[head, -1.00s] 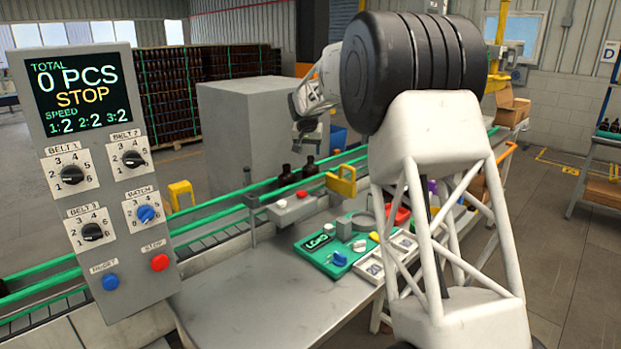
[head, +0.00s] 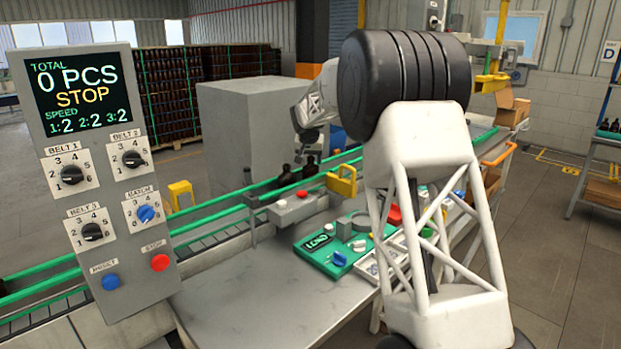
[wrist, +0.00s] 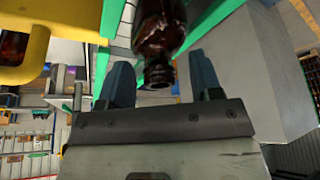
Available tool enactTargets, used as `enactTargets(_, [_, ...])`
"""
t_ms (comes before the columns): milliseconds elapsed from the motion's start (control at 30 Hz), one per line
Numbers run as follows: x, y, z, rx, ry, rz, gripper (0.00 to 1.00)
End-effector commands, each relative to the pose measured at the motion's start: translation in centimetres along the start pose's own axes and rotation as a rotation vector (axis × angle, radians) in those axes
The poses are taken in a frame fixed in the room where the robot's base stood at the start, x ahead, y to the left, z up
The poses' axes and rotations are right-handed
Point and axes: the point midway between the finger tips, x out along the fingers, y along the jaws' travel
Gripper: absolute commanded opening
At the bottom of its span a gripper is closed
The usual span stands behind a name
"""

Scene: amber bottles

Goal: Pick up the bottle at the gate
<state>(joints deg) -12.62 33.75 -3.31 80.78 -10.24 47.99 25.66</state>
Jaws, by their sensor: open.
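Two dark amber bottles stand on the green-railed belt in the head view: one (head: 284,177) at left, and one (head: 309,168) just left of the yellow gate (head: 342,181). In the wrist view, an amber bottle (wrist: 160,25) has its neck between the fingertips of my open gripper (wrist: 160,85), with visible space on both sides. The yellow gate (wrist: 22,50) shows at left there, with brown glass partly visible behind it. In the head view my gripper (head: 307,139) hangs just above the bottle by the gate; its fingers are too small to make out.
A control panel (head: 100,170) stands at left, its screen reading STOP. A large grey box (head: 245,135) is behind the belt. A green LOAD tray (head: 322,252) and small parts lie on the grey table (head: 250,310), whose front left is clear.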

Motion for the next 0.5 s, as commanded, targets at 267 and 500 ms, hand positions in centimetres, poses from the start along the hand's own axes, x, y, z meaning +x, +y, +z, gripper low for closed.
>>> enactTargets(267, [-0.01, -0.01, 0.00, 0.000, 0.000, 0.000, 0.39])
enactTargets(500, [0.03, 0.00, 0.03, 0.000, -0.001, 0.000, 0.02])
